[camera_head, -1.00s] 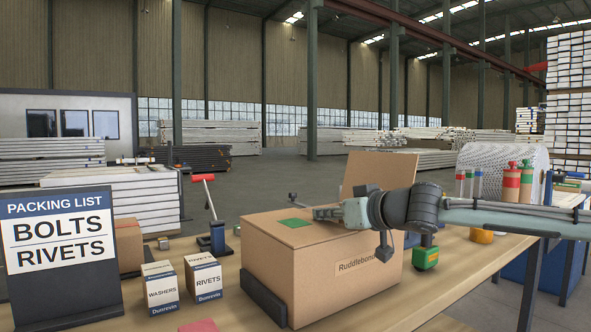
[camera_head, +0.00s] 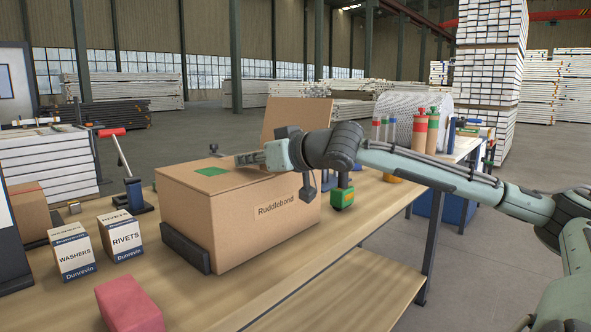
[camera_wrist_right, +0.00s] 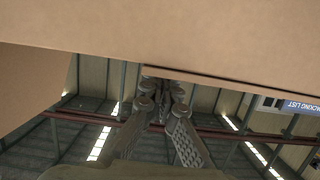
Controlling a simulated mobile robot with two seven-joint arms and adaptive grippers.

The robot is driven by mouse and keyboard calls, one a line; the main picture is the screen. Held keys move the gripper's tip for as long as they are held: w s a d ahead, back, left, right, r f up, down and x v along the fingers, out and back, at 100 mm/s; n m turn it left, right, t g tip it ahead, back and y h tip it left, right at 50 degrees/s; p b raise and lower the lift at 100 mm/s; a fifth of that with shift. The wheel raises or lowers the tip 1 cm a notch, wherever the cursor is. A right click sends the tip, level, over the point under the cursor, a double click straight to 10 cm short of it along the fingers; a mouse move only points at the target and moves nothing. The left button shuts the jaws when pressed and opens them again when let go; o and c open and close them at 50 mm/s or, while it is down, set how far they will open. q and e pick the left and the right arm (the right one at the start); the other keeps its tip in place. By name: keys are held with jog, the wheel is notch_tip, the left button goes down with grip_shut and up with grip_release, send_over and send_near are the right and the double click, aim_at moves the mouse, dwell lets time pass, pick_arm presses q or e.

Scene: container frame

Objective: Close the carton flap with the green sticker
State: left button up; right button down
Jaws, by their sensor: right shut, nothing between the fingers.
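The brown carton (camera_head: 235,228), with "Ruddlebond" on its side, stands on the workbench. The flap with the green sticker (camera_head: 211,171) lies flat, or nearly so, across the carton's top. Another flap (camera_head: 292,117) stands up at the carton's right side. My right gripper (camera_head: 240,159) is shut and empty, low over the carton top, pointing left just beyond the sticker. I cannot tell whether it touches the flap. In the right wrist view the closed fingers (camera_wrist_right: 160,88) are beside a large cardboard surface (camera_wrist_right: 180,35); the sticker is hidden there. My left gripper is not in view.
A black block (camera_head: 185,248) stands against the carton's left front. Small washers (camera_head: 72,250) and rivets (camera_head: 122,236) boxes and a red block (camera_head: 128,303) are at left. A green device (camera_head: 342,197) and several bottles (camera_head: 420,130) are at right.

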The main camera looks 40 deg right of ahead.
jog(key=shift+s, duration=0.2)
jog(key=shift+s+d+r, duration=0.1)
jog(key=shift+s+d, duration=0.05)
jog(key=shift+s, duration=0.5)
jog(key=f+v, duration=0.2)
jog(key=v, duration=0.9)
jog(key=shift+s+f, duration=0.3)
jog(key=shift+s, duration=0.1)
